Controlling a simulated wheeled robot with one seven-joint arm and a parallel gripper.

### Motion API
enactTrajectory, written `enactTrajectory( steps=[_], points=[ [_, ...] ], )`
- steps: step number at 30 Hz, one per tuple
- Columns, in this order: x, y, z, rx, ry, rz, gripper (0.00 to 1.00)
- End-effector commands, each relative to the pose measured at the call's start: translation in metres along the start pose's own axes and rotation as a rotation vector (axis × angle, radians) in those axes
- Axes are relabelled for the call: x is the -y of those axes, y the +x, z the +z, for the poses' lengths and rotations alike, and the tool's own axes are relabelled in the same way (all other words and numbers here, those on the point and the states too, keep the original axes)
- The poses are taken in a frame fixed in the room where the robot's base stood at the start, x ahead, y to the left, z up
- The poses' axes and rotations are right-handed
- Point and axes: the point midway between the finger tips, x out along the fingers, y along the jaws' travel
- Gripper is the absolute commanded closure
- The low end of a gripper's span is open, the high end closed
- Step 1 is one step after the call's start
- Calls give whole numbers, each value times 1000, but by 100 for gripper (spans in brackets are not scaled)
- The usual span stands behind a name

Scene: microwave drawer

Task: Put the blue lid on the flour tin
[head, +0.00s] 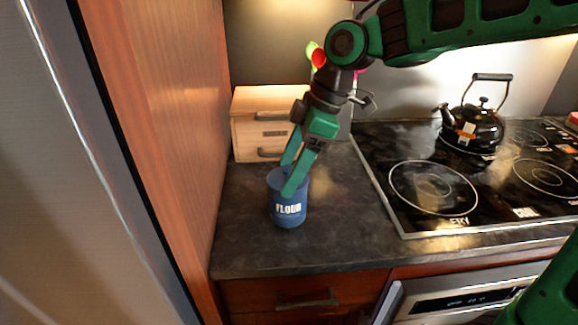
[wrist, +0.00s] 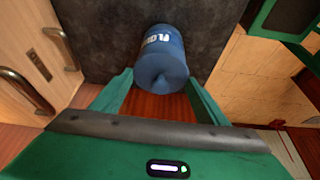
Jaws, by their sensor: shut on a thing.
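The blue flour tin (head: 288,212) stands upright on the dark counter, its white lettering facing the front. In the wrist view the tin (wrist: 155,45) shows its lettered side. The blue lid (wrist: 163,76), with a small knob at its middle, covers the tin's near end. My gripper (head: 288,179) reaches down from above with its green fingers on either side of the tin's top, shut on the lid. Lid and tin are nearly the same blue, and I cannot tell whether the lid is fully seated or a small gap remains.
A wooden drawer box (head: 262,118) stands behind the tin. The black stovetop (head: 400,215) lies to the right, with a black kettle (head: 474,127) at its back. A tall wooden panel (head: 178,110) bounds the counter on the left. The counter in front of the tin is clear.

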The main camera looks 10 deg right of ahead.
Motion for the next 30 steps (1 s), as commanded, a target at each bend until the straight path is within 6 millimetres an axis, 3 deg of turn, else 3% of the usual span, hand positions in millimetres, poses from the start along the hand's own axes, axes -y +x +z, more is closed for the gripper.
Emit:
enactTrajectory(
  steps=[8, 9, 12, 17, 20, 30],
  points=[
    [0, 0, 0, 0, 0, 0, 55],
    [0, 0, 0, 0, 0, 0, 27],
    [0, 0, 0, 0, 0, 0, 10],
    [0, 0, 0, 0, 0, 0, 10],
    [0, 0, 0, 0, 0, 0, 0],
    [-1, -5, -2, -1, -1, 2, 0]
  ],
)
